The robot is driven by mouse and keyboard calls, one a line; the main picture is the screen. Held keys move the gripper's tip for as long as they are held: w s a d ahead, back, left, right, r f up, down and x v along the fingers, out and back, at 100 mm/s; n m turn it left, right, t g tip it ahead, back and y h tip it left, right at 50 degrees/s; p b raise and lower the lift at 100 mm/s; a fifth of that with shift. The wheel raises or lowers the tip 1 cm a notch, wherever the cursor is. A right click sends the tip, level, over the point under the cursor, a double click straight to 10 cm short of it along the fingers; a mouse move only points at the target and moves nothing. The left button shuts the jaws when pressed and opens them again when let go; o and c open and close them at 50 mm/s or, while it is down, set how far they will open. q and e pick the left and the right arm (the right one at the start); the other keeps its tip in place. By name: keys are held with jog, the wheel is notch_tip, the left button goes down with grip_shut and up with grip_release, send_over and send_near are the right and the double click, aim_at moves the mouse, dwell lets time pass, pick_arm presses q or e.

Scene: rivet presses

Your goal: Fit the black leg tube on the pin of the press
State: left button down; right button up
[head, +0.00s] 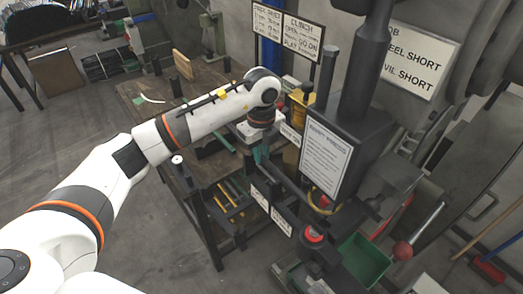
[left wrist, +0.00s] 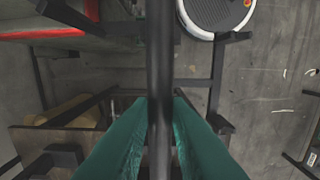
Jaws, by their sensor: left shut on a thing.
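My left gripper (head: 260,148) is at the end of the white arm, beside the dark press (head: 372,150) and to its left in the head view. In the left wrist view its two green fingers (left wrist: 160,105) are shut on the black leg tube (left wrist: 160,50). The tube runs straight up and down through that picture, between the fingers. In the head view the arm hides much of the gripper, and I cannot clearly tell the tube from the dark bars near the press. I cannot make out the pin, or whether the tube touches it. My right gripper is not in view.
A wooden workbench (head: 150,112) stands behind and left of the arm. Sign boards (head: 286,35) stand at the back.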

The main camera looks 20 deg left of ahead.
pick_arm(q)
jog(key=shift+f+b, duration=0.75)
jog(key=shift+f, duration=0.45)
dwell(0.3)
jog(key=c, duration=1.3)
grip_release()
notch_tip(320, 180, up, 11)
jog(key=shift+f+b, duration=0.1)
jog(key=shift+b, duration=0.6)
jog(key=shift+r, duration=0.7)
jog(key=shift+s+f, duration=0.1)
jog(key=shift+f, duration=0.05)
